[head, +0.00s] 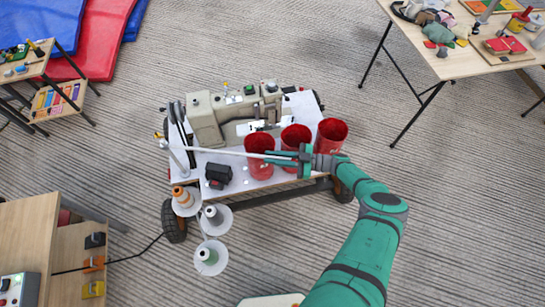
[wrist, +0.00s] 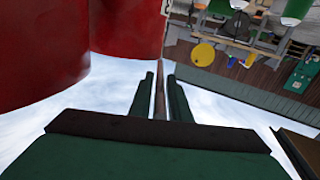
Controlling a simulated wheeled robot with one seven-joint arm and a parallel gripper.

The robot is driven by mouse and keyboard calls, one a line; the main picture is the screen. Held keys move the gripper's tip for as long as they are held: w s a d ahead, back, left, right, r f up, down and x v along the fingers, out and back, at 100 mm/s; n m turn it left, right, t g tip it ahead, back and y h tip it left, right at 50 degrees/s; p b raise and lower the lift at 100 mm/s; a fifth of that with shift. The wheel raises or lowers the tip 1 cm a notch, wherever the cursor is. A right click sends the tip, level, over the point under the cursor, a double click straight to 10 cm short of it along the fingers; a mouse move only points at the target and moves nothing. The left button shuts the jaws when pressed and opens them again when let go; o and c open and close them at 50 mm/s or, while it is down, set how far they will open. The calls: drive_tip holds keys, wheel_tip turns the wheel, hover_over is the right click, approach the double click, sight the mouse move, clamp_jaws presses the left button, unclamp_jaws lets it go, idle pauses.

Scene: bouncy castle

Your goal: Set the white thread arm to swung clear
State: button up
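The white thread arm (head: 215,151) is a long thin rod. It runs from a post at the left of the sewing machine table across the front of the machine (head: 208,121) to my gripper. My gripper (head: 268,157) reaches in from the right, above the red buckets. In the wrist view a thin rod (wrist: 160,88) lies lengthwise between my two fingers (wrist: 161,78). Narrow gaps show on both sides of it, so the fingers look open around it without gripping. The rod's near end is hidden by my gripper.
Three red buckets, left (head: 259,168), middle (head: 296,136) and right (head: 331,134), stand close under my gripper. A black box (head: 218,174) sits on the white tabletop (head: 242,182). Thread cones (head: 211,257) stand at the front left. Open floor lies beyond the wheeled table.

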drive_tip(key=shift+o, duration=0.9)
drive_tip(key=v, duration=1)
drive_tip(key=shift+d, duration=0.35)
drive_tip(key=shift+s, duration=0.1)
